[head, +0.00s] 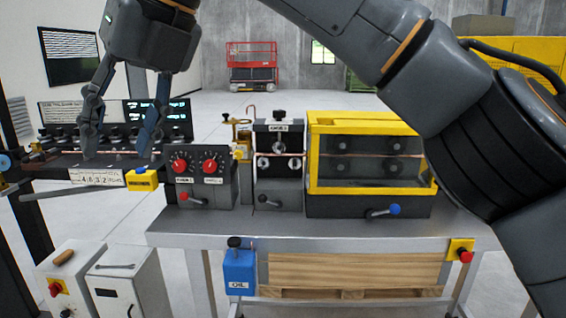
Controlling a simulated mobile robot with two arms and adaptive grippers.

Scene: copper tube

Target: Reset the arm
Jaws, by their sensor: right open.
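My right arm (335,35) comes in from the right edge and reaches across the top of the head view to the upper left. My right gripper (119,148) hangs at its end, fingers pointing down and spread apart, with nothing visible between them. The fingers hang in front of or over the black device (113,165) with a row of knobs at the left; I cannot tell the exact gap. My left gripper is not in view.
A metal bench (330,222) carries a box with red knobs (200,166), a dark upright machine (279,160) and a yellow-framed machine (368,160). A blue oil can (239,271) hangs at the front edge. A red stop button (465,256) is at the right. White cabinets (130,280) stand lower left.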

